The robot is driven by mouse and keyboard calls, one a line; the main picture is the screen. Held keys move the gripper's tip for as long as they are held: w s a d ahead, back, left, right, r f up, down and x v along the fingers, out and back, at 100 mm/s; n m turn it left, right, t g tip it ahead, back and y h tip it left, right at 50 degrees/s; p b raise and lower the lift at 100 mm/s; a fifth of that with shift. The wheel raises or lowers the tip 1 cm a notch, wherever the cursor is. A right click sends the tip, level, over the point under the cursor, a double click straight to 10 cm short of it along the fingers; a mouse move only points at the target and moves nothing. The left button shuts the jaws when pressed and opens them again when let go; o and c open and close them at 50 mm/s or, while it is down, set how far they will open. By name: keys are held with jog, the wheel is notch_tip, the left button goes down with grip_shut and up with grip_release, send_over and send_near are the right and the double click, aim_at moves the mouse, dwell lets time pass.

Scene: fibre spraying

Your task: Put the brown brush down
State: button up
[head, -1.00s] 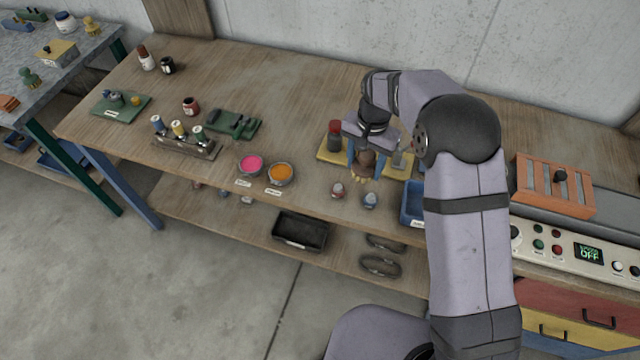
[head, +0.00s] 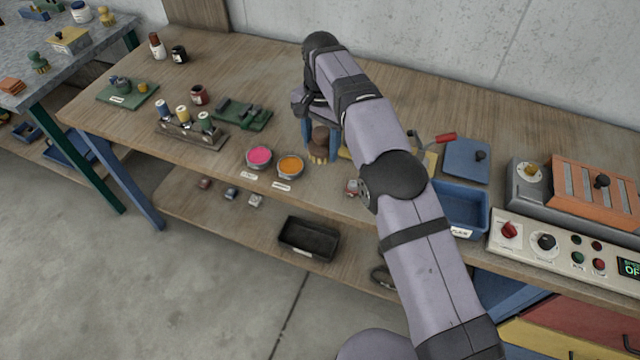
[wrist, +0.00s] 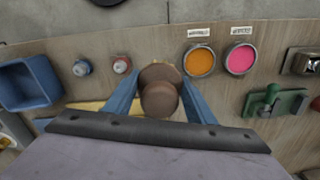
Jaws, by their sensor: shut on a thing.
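The brown brush (head: 320,136) has a rounded brown handle and pale yellow bristles at the bottom. My gripper (head: 320,145) is shut on it, with one blue finger on each side. The brush is upright, just right of the orange dish (head: 290,167); I cannot tell whether its bristles touch the table. In the wrist view the brush (wrist: 159,92) sits between the fingers, and the orange dish (wrist: 200,61) is apart from it. A yellow board (head: 345,153) is mostly hidden behind my arm.
A pink dish (head: 259,157) stands left of the orange one. A green holder (head: 243,114) and a spool rack (head: 190,135) are farther left. A blue bin (head: 462,207) is at the right. Two small capped items (wrist: 121,64) stand near the table's front edge.

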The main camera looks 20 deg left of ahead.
aim_at(320, 181)
jog(key=shift+s+a, duration=0.1)
jog(key=shift+a, duration=0.05)
jog(key=shift+f+p, duration=1.15)
jog(key=shift+f, duration=3.8)
jog(key=shift+f, duration=0.1)
jog(key=o, duration=0.5)
jog(key=shift+f, duration=0.15)
jog(key=shift+o, duration=0.8)
jog(key=shift+r, duration=0.25)
jog(key=shift+r+b, duration=0.35)
jog(key=shift+r, duration=0.15)
notch_tip(320, 181, up, 11)
jog(key=shift+b, duration=0.5)
